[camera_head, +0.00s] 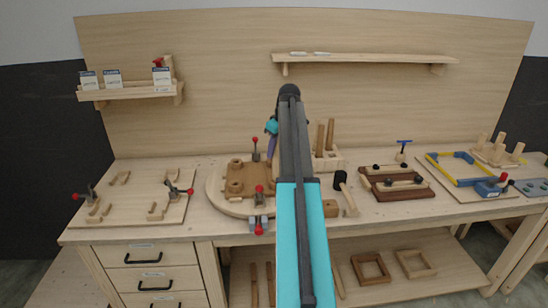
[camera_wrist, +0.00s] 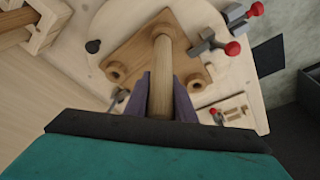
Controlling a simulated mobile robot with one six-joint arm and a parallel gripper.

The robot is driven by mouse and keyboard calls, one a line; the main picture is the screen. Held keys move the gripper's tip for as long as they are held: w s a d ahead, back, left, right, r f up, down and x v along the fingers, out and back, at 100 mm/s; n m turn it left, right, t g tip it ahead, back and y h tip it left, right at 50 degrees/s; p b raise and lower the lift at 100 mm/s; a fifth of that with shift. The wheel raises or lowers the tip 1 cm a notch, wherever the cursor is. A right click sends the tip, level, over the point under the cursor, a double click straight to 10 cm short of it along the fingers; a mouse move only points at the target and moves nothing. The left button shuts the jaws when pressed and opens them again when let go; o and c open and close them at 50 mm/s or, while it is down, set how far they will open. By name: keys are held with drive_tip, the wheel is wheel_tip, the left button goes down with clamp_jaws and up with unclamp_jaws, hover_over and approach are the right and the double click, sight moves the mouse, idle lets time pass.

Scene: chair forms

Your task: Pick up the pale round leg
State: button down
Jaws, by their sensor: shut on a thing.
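In the wrist view a round wooden leg (camera_wrist: 162,75) stands lengthwise between the jaws of my gripper (camera_wrist: 161,82). The purple-grey fingers are shut on it. Its far end overlaps a corner of the brown seat board (camera_wrist: 143,60); I cannot tell whether it sits in a hole there or is above it. The seat board also shows in the head view (camera_head: 262,170), lying on a pale round plate (camera_head: 216,194). There my gripper (camera_head: 271,143) is small beside the seat's back edge, partly hidden by my arm, and the leg is not clear.
Red-knobbed clamps (camera_head: 259,197) stand around the plate. A rack (camera_head: 330,161) holding brown round legs is just right of my arm. A mallet (camera_head: 343,189) and brown clamped boards (camera_head: 398,189) lie farther right. Bench space left of the plate is partly bare.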

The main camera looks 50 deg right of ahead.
drive_tip(key=shift+r, duration=0.15)
drive_tip(key=s+a+r+b, duration=0.2)
drive_tip(key=s+b, duration=0.1)
drive_tip(key=s, duration=0.4)
drive_tip(key=s+a+r+b, duration=0.2)
drive_tip(key=s+b, duration=0.1)
drive_tip(key=s, duration=0.5)
drive_tip(key=shift+s+r+b, duration=0.25)
drive_tip(key=shift+r+b, duration=0.05)
drive_tip(key=shift+r, duration=0.05)
idle(0.6)
